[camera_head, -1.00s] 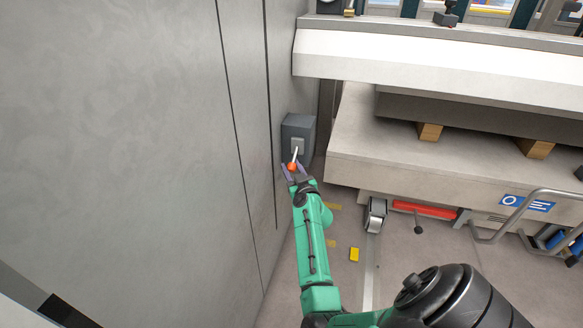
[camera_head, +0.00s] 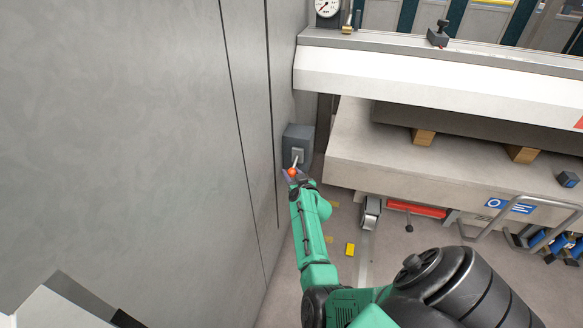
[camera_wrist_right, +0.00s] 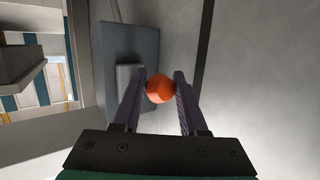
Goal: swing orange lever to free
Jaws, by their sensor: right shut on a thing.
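The orange lever is a short pale rod with an orange ball knob (camera_head: 292,172) on a grey box (camera_head: 298,143) fixed at the wall's side. My right gripper (camera_head: 293,175) is shut on the knob at the lever's end. In the right wrist view the knob (camera_wrist_right: 159,88) sits between the two dark fingers of my right gripper (camera_wrist_right: 160,90), and the grey box (camera_wrist_right: 130,55) is behind it. The rod is largely hidden behind the knob there. My left gripper is not in view.
A large grey wall panel (camera_head: 120,130) fills the left side, close to my right arm. The machine's pale bed (camera_head: 380,160) with wooden blocks (camera_head: 423,137) juts out to the right. A round gauge (camera_head: 326,8) is at the top. A yellow piece (camera_head: 350,249) lies on the floor.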

